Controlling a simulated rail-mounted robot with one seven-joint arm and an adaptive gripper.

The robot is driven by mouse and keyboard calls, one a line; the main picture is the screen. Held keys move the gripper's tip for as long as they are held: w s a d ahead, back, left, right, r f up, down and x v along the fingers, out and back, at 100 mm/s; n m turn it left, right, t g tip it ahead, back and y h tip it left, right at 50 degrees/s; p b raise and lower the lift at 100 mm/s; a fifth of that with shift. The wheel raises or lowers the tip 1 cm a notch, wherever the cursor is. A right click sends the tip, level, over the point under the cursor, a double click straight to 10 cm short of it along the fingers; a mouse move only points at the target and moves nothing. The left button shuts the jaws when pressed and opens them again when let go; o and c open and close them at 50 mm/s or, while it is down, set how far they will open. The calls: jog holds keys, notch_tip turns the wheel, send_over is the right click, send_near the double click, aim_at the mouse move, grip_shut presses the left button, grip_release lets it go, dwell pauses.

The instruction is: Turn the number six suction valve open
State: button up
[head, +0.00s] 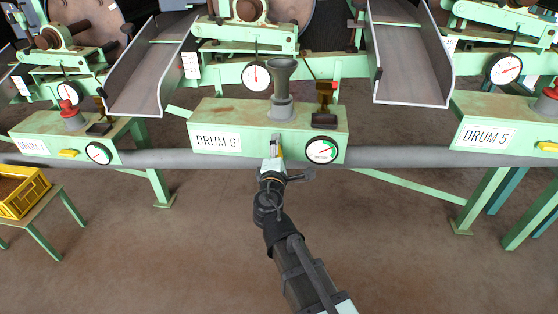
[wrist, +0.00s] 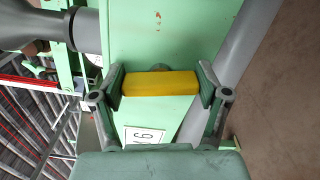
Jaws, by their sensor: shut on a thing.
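The DRUM 6 box (head: 235,112) is a light green housing in the middle of the head view, with a white label (head: 216,141) on its front. The yellow suction valve handle (wrist: 160,83) lies between both finger pads in the wrist view. My gripper (wrist: 161,85) is shut on it. In the head view my gripper (head: 273,158) is at the front of the box, right of the label, and hides most of the handle. A round dial (head: 321,150) with a green sector is just right of my gripper.
A grey pipe (head: 400,158) runs along behind the boxes. The DRUM 5 box (head: 500,115) is at right. A yellow crate (head: 22,195) is at left. The floor in front is clear.

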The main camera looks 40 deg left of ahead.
jog(key=shift+f+m+b, duration=0.1)
jog(key=shift+m+b, duration=0.7)
jog(key=o, duration=1.2)
jog(key=shift+c, duration=0.2)
jog(key=v, duration=0.7)
jog(key=shift+s, duration=0.2)
jog(key=shift+d, duration=0.1)
